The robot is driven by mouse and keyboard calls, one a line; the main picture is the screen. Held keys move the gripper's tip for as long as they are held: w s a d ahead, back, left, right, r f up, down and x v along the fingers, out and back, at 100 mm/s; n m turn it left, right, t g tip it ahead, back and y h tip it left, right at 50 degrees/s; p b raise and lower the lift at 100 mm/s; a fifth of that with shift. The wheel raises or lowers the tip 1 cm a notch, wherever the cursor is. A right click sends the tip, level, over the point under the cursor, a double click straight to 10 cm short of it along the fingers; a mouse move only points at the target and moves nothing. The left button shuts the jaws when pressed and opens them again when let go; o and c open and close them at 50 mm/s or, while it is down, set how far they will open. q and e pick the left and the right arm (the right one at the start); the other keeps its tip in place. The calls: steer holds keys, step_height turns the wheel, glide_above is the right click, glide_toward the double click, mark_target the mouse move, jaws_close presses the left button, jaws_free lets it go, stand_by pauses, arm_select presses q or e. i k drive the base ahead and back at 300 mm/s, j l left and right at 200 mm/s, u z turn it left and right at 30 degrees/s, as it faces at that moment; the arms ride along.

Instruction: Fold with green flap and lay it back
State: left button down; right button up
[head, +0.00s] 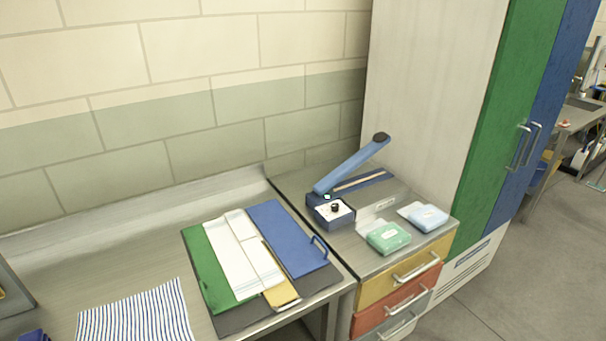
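A folding board lies on the steel bench. Its green flap (207,268) is on the left, lying flat. A blue flap (287,236) with a blue handle (320,246) is on the right, also flat. A yellow panel (284,294) shows between them at the front. A white cloth (238,252) with visible fold lines lies over the middle and covers part of the green flap. A dark base (245,319) shows under the front edge. Neither of my grippers is in the head view.
A blue-striped cloth (135,317) lies left of the board. To the right, a drawer cabinet (402,283) carries a blue-armed device (352,165), a small dark box (330,212), a green pack (388,237) and a light-blue pack (428,217). The bench behind the striped cloth is clear.

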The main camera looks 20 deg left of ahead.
mark_target(217, 293)
steer(key=u, duration=1.3)
